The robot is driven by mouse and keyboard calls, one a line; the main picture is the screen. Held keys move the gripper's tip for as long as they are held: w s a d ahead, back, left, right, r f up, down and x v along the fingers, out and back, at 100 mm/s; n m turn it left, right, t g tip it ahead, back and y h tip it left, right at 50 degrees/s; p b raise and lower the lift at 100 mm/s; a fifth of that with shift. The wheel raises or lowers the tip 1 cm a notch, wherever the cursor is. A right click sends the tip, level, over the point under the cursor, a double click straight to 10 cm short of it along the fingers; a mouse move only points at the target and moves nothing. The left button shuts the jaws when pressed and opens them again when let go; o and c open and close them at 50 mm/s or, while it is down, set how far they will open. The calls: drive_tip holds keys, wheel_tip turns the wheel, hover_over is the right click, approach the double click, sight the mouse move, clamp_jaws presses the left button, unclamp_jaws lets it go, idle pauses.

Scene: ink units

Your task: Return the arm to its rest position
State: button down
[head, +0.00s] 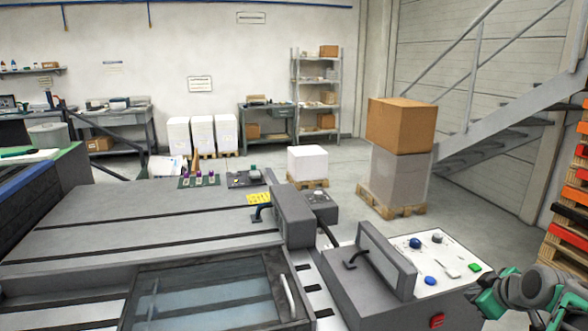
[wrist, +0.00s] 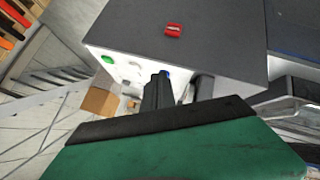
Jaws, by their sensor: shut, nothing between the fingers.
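My arm (head: 530,292) shows at the lower right of the head view, grey with green parts, beside the control box (head: 370,300). My gripper (wrist: 158,92) shows in the wrist view as dark fingers beyond a large green and black part of mine. It is shut and empty. The fingers overlap the box's white panel in that view; I cannot tell their exact distance from it. In the head view the fingertips are not clear.
The box carries blue buttons (head: 431,281), a green button (head: 475,267) and a red switch (head: 437,320). A large grey machine (head: 150,225) fills the left. A carton (head: 400,125) sits on a pallet stack behind; open floor (head: 470,220) lies between.

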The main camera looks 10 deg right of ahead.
drive_tip(key=s+a+f+m+g+y, duration=0.1)
drive_tip(key=s+a+f+m+g, duration=0.25)
drive_tip(key=s+f+m, duration=0.35)
drive_tip(key=s+a+f+m+g, duration=0.3)
drive_tip(key=s+a+f+m, duration=0.2)
drive_tip(key=s+m, duration=0.3)
drive_tip(key=w+a+r+n, duration=0.1)
drive_tip(key=a+r+n, duration=0.1)
drive_tip(key=a, duration=0.7)
drive_tip(key=w+a+r+n+p, duration=0.1)
drive_tip(key=a+n, duration=0.4)
drive_tip(key=a, duration=0.5)
drive_tip(key=w+a+r+n+y+p, duration=0.1)
drive_tip(key=w+a+r+n, duration=0.2)
drive_tip(key=a, duration=0.7)
wheel_tip(320, 180, up, 2)
drive_tip(key=shift+w+a+r+t, duration=0.15)
drive_tip(key=shift+w+t, duration=0.1)
drive_tip(key=shift+t, duration=0.2)
